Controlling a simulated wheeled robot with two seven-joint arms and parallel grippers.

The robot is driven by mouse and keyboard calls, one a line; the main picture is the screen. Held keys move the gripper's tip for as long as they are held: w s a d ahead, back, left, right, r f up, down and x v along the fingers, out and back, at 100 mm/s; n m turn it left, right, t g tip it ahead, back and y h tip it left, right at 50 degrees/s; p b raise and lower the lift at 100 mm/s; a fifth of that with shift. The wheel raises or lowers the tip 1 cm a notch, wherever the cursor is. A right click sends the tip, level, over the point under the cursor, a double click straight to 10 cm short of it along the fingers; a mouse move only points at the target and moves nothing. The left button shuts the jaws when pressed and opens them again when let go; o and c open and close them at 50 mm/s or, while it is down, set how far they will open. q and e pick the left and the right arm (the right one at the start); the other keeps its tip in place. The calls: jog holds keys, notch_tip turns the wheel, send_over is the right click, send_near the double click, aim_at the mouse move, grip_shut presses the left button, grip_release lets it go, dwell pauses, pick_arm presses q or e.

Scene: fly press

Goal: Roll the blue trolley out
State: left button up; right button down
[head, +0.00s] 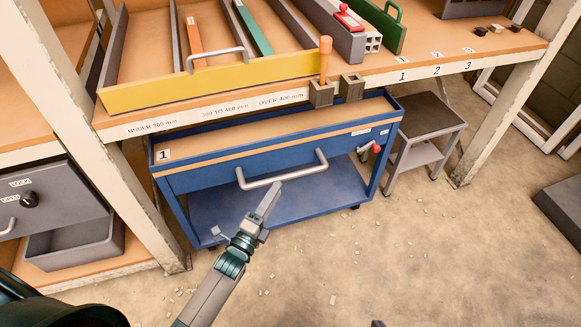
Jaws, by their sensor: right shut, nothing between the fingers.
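The blue trolley (258,172) stands under the workbench, with a wood-lined top tray marked 1, an open lower shelf (300,203) and castors. A pale bar handle (283,176) sticks out from its front. A red-knobbed lever (375,148) is at its right end. My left gripper (271,197) reaches up from the bottom, its fingertips over the handle's lower edge in the picture. Its fingers are seen edge-on, so I cannot tell their gap or whether they touch the handle. Only a dark tip of my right gripper (378,323) shows at the bottom edge.
The bench (440,62) above holds a yellow-fronted drawer (210,82). A white bench leg (120,140) stands left of the trolley, and a step stool (428,120) right of it. A grey locker (55,205) is at left. The floor (400,250) in front is open, with small scattered chips.

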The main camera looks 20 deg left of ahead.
pick_arm(q)
jog(key=x, duration=1)
jog(key=shift+w+b, duration=0.35)
jog(key=shift+c, duration=0.3)
grip_shut()
